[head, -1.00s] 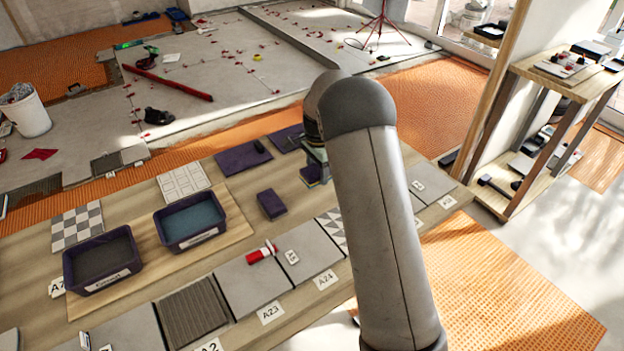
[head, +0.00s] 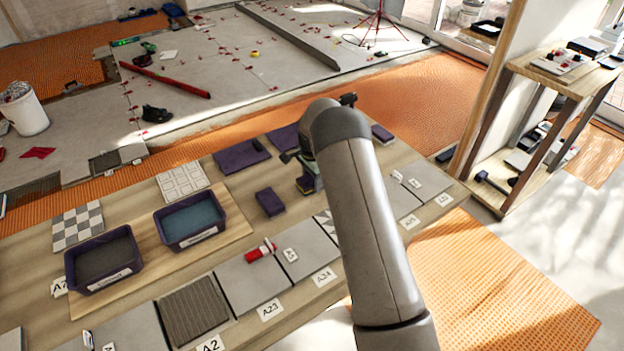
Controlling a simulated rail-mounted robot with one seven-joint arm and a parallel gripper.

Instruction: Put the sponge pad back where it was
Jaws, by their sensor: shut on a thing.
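A small dark purple pad with a yellowish layer, which looks like the sponge pad (head: 306,184), is under the end of my arm, above or on the wooden bench. I cannot tell whether it touches the bench. My gripper (head: 307,174) is shut on it, and its fingers are largely hidden by my arm. A separate dark purple block (head: 270,203) lies to the left, right of the trays.
Two purple trays, one grey inside (head: 102,290) and one blue inside (head: 192,243), stand on a wooden board at left. Flat purple mats (head: 243,153) lie at the bench's back. Grey tiles (head: 253,283) line its front, with a red-and-white tool (head: 262,250).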

